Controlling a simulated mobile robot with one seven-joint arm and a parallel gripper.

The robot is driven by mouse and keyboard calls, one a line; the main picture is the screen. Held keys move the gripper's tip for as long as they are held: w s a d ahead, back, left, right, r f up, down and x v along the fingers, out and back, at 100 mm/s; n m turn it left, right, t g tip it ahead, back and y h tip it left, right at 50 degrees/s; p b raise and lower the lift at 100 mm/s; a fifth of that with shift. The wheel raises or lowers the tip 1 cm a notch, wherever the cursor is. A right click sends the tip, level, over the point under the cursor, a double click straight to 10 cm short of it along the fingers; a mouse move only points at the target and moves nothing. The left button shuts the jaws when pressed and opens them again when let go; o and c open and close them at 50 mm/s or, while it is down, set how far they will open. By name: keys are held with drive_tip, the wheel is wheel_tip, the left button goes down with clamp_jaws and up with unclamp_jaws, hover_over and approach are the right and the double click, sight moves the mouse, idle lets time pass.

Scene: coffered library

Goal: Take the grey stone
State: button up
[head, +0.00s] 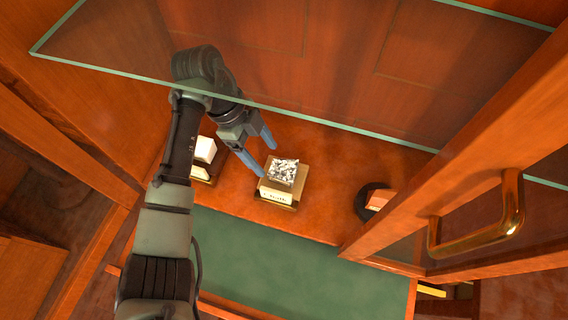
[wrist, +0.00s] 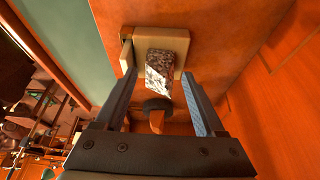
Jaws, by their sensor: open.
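The grey stone (head: 283,171) is a speckled grey and white block on a small tan stand (head: 277,195) with a pale label on its front. My gripper (head: 268,162) is open just left of the stone in the head view, its blue fingers pointing toward it. In the wrist view the stone (wrist: 158,62) shows between the two spread fingers of my gripper (wrist: 157,76), with the stand (wrist: 176,36) behind it. I cannot tell whether either finger touches the stone; nothing is held.
A white block (head: 205,149) on a dark stand is at left, near my arm. An orange piece (head: 378,199) sits in a round black holder at right. A glass shelf (head: 250,97) edge crosses above. A door with a brass handle (head: 478,240) borders the right.

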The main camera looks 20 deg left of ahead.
sight(279, 164)
drive_tip(key=shift+d, duration=1.2)
drive_tip(key=x, duration=0.5)
drive_tip(key=shift+a+p, duration=0.1)
drive_tip(key=shift+p, duration=0.25)
clamp_jaws()
